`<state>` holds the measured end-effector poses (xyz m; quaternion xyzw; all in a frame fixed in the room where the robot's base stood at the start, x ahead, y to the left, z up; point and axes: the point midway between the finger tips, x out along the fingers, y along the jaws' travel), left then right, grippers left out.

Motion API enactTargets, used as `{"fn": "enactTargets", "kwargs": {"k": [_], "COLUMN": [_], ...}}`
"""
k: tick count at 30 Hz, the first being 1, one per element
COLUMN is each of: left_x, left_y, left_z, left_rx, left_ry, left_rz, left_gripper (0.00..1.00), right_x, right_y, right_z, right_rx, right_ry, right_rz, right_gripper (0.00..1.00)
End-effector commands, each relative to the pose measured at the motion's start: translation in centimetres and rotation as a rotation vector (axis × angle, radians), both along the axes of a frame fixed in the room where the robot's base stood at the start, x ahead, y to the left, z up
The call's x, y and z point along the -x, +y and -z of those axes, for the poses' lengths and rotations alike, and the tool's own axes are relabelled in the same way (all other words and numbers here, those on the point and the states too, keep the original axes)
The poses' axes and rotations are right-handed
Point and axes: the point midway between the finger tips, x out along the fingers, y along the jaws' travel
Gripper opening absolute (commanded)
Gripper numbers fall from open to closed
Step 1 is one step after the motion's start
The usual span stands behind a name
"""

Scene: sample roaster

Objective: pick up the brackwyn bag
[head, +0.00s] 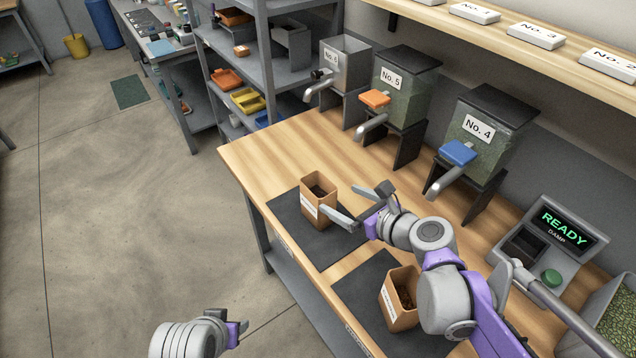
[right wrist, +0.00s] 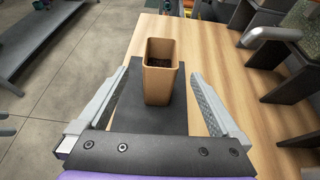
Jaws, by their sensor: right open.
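An open-topped brown bag (head: 311,212) with dark contents stands upright on a dark mat at the table's left end. It also shows in the right wrist view (right wrist: 158,86), straight ahead. A second brown bag (head: 402,312) stands on a nearer mat, partly hidden by my right arm. Both have white labels too small to read, so I cannot tell which is brackwyn. My right gripper (head: 341,201) is open and empty, its fingertips (right wrist: 163,70) close to the first bag, one to either side in the wrist view. My left gripper (head: 236,332) is low, off the table; its jaws are unclear.
Dispensers No. 5 (head: 403,95) and No. 4 (head: 485,145) stand along the back, with spouts reaching over the table. A device reading READY, DAMP (head: 560,228) is at right. A grey shelf (head: 262,78) stands behind the table's far end. Bare wood (head: 262,150) lies left of the dispensers.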

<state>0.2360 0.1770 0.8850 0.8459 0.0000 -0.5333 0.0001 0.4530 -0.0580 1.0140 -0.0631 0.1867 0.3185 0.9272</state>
Motion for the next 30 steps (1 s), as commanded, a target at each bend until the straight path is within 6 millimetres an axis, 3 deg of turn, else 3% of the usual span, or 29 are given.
{"fn": "enactTargets", "kwargs": {"k": [24,30], "left_x": [0.0,0.1], "left_y": [0.0,0.0], "left_z": [0.2,0.2], "left_rx": [0.0,0.0], "left_ry": [0.001,0.001], "left_rz": [0.0,0.0], "left_gripper": [0.5,0.5], "right_x": [-7.6,-8.2], "right_y": [5.5,5.9], "right_z": [3.2,3.6], "right_rx": [-0.001,-0.001], "right_ry": [0.0,0.0], "right_rz": [-0.004,-0.002], "right_gripper": [1.0,1.0]}}
